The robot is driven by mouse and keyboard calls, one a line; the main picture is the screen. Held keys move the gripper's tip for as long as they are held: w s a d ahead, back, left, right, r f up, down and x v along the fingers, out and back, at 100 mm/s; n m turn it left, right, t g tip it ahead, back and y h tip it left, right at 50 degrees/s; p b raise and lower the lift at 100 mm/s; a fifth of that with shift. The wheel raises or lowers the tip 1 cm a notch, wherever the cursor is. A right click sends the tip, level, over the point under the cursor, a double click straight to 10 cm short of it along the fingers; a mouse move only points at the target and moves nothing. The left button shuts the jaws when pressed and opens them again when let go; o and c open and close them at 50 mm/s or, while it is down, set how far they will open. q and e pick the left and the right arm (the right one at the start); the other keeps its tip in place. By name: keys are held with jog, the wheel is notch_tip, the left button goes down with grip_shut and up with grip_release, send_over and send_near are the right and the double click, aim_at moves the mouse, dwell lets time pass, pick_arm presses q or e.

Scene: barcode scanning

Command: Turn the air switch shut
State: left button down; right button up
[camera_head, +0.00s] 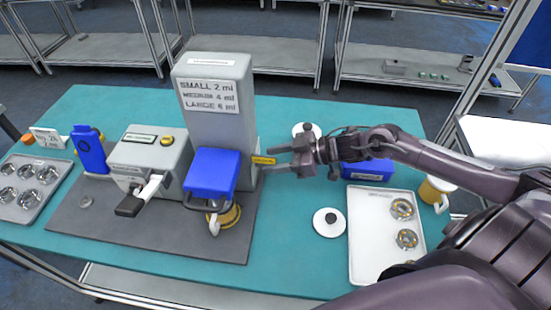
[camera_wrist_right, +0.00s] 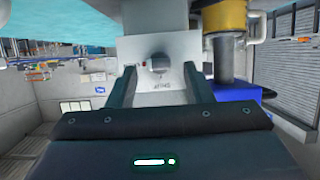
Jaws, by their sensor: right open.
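The air switch looks like a small round dark-grey knob (camera_wrist_right: 159,63) on a light grey panel in the right wrist view, with small lettering below it. In the head view the knob itself cannot be made out; a small yellow label (camera_head: 263,160) shows at that side of the tall grey machine (camera_head: 215,110). My right gripper (camera_head: 278,158) comes in from the right, its fingers pointing at the machine's side. In the wrist view the open gripper (camera_wrist_right: 162,82) has one finger on each side of the knob, with gaps; contact is not visible. My left gripper is not in view.
A white tray (camera_head: 370,240) with metal parts, a blue box (camera_head: 368,170) and a white disc (camera_head: 329,222) lie near my right arm. Teal table (camera_head: 290,270) is clear at the front.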

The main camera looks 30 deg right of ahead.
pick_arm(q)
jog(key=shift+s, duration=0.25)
pick_arm(e)
jog(key=c, duration=1)
